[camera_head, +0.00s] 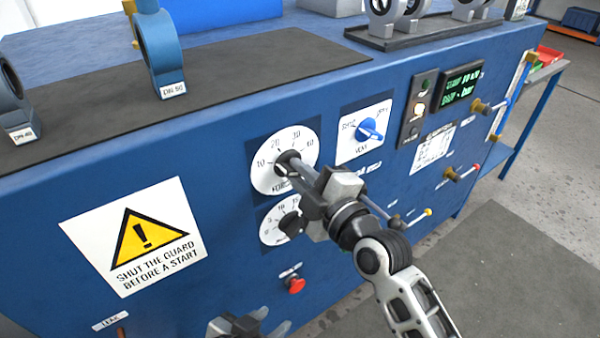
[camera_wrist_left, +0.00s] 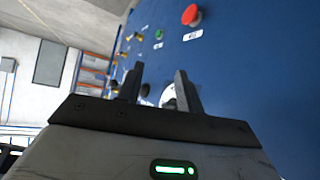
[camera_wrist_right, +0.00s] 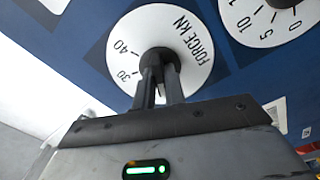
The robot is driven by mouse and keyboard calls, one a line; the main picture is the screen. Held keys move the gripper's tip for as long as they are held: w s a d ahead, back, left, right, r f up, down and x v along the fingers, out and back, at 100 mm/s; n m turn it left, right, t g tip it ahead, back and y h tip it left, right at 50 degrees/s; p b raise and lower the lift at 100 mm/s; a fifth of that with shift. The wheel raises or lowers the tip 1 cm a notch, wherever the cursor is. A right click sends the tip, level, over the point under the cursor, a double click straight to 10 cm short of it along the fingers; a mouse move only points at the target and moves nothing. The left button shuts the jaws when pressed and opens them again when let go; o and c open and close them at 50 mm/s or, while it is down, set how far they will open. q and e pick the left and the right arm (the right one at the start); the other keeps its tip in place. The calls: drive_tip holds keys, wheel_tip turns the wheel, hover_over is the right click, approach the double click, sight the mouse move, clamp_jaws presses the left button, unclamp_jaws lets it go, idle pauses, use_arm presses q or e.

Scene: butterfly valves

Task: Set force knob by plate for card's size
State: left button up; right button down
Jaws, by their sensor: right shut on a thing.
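The force dial (camera_head: 266,177), white with tens marked, sits on the front of the blue cabinet. In the right wrist view it reads FORCE KN (camera_wrist_right: 196,50), with 30 and 40 visible. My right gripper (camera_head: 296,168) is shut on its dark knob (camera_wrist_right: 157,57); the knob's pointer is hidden. A white printed plate (camera_head: 432,148) is to the right; its small text is unreadable. The green display (camera_head: 461,82) seems to read CLAMP DN and a bar line; its size number is unclear. My left gripper (camera_wrist_left: 159,82) is open and empty, low before the cabinet.
A second dial (camera_head: 270,228) is just below, partly behind my right gripper. A blue selector (camera_head: 370,130), a red button (camera_head: 296,285) and several levers are on the panel. Valves labelled DN 50 (camera_head: 163,55) and DN 40 (camera_head: 14,105) stand on the dark mat (camera_head: 250,75).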

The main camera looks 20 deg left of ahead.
use_arm(q)
drive_tip(key=shift+s+a+r+p, duration=0.15)
drive_tip(key=shift+r+p, duration=0.25)
drive_tip(key=shift+p, duration=0.65)
drive_tip(key=shift+s+a+r+p, duration=0.15)
drive_tip(key=shift+r+p, duration=0.25)
drive_tip(key=shift+p, duration=0.6)
use_arm(e)
drive_tip(key=shift+m, duration=13.2)
use_arm(q)
drive_tip(key=shift+w, duration=0.1)
use_arm(e)
drive_tip(key=c, duration=1.5)
unclamp_jaws()
drive_tip(key=shift+o, duration=0.2)
